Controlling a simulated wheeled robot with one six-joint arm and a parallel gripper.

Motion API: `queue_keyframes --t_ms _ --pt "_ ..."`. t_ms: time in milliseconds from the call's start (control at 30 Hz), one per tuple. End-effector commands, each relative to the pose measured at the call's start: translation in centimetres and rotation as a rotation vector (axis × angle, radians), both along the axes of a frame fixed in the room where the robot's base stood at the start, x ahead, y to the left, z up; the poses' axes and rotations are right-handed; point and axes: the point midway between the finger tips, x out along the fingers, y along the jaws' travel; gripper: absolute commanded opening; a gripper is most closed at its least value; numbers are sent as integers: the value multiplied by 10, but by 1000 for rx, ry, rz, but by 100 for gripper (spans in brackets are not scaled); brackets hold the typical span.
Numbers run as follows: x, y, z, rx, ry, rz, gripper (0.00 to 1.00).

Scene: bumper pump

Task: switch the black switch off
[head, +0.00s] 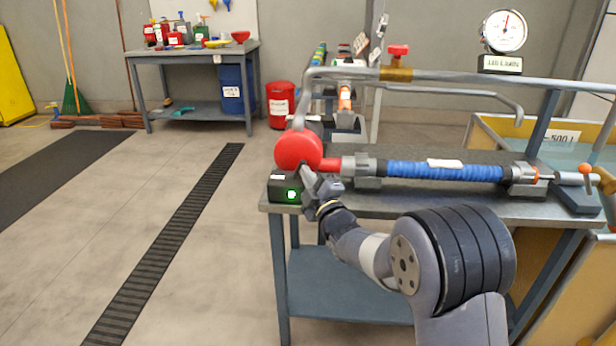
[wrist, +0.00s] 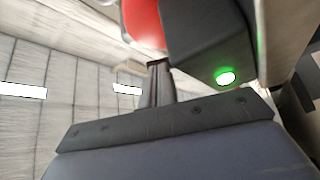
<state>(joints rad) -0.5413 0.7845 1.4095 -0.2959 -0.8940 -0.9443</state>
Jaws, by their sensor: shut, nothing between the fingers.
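A dark box (head: 278,188) with a lit green lamp (head: 292,194) sits on the near left corner of the workbench. In the wrist view the box (wrist: 205,38) fills the upper right, and its green lamp (wrist: 225,78) glows. I cannot make out a separate black switch lever; my gripper may hide it. My gripper (head: 306,173) is at the right side of the box, just below a large red round part (head: 298,149). In the wrist view my gripper's fingers (wrist: 158,66) are together, close to the box's edge. Whether they touch it is unclear.
A blue hose (head: 445,171) with metal fittings lies along the workbench (head: 400,209), right of the red part. A metal pipe (head: 450,80) with a red-handled valve (head: 398,51) and a gauge (head: 505,31) runs above. The floor left of the bench is clear.

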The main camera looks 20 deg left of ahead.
Motion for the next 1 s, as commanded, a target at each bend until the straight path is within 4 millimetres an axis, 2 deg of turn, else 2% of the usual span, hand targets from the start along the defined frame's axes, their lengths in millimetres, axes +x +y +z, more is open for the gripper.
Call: queue_keyframes --t_ms 667,1000 --pt "-1 5 6 -135 -35 0 0" --pt "-4 16 16 -382 -96 1 0"
